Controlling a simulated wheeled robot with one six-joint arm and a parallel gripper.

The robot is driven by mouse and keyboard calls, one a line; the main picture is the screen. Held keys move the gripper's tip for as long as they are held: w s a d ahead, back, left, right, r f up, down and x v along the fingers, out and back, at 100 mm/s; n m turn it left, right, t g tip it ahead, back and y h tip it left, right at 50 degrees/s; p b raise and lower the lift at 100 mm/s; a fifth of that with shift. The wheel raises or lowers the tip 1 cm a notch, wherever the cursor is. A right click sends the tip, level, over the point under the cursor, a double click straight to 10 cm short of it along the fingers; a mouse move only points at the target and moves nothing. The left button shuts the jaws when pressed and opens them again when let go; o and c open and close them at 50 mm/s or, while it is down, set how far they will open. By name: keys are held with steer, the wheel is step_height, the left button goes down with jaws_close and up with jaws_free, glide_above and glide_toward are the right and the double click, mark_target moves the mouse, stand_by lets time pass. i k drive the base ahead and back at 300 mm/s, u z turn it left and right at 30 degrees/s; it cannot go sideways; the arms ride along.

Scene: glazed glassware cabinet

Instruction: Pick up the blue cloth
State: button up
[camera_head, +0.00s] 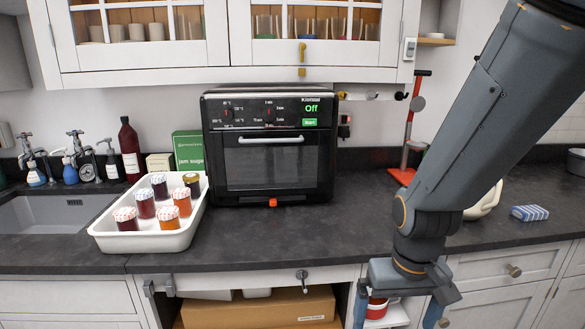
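A small folded cloth (530,213) with blue and white stripes lies on the dark worktop at the far right. My gripper (397,308) points down at the bottom of the picture, in front of the worktop's front edge. It is left of the cloth, lower in the picture and clear of it. Its two blue-grey fingers are spread wide apart, with nothing held between them. The fingertips run to the bottom edge of the picture.
A cream rounded object (487,202), partly hidden by my arm, stands left of the cloth. A black oven (270,170), a red stand (403,174) and a white tray (100,233) of several jars occupy the worktop. A red pot (377,308) shows behind my gripper.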

mark_target(529, 213)
steer(key=z, duration=1.35)
